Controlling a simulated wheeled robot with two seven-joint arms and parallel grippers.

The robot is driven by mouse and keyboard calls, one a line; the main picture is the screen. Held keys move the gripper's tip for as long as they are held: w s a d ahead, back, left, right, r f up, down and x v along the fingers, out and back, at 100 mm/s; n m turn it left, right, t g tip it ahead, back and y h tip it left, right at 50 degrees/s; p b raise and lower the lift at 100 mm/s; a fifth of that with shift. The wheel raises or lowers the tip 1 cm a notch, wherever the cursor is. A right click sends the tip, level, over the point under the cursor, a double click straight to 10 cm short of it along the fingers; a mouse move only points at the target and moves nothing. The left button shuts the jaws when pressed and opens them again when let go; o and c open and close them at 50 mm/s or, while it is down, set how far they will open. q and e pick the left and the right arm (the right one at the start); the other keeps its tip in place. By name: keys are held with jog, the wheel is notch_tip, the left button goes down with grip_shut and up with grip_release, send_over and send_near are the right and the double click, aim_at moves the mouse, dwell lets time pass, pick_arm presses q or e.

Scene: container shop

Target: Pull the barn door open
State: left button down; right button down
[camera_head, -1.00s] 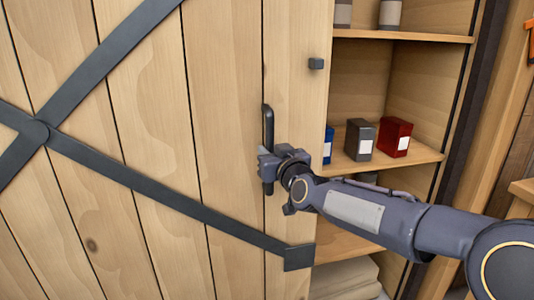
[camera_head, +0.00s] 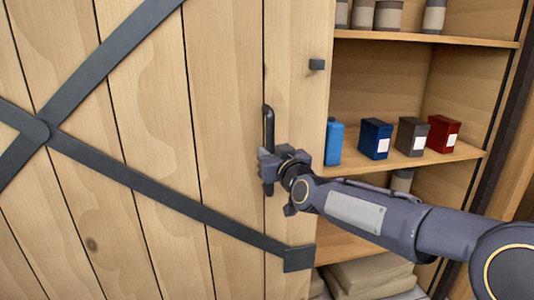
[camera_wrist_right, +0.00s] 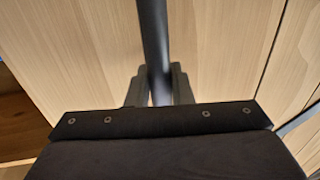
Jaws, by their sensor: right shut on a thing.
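The barn door (camera_head: 150,130) is pale wood planks with dark metal cross straps and fills the left and middle of the head view. Its dark vertical bar handle (camera_head: 268,128) is near the door's right edge. My right gripper (camera_head: 267,168) is shut on the handle, around its lower part. In the right wrist view, the handle (camera_wrist_right: 155,50) runs down between the two fingers of the gripper (camera_wrist_right: 160,88). The door stands partly open, with shelves showing to its right. My left gripper is not in view.
Behind the door are wooden shelves (camera_head: 470,166). They hold a light blue bottle (camera_head: 334,142), a dark blue box (camera_head: 375,138), a grey box (camera_head: 412,136), a red box (camera_head: 443,135) and cans above. Folded beige cloth or sacks (camera_head: 370,274) lie below.

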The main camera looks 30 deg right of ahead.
jog(key=shift+w+a, duration=0.1)
jog(key=shift+a, duration=0.25)
jog(key=c, duration=1.3)
grip_release()
jog(key=shift+w, duration=0.1)
jog(key=shift+c, duration=0.2)
jog(key=s, duration=0.8)
jog(key=shift+a, duration=0.2)
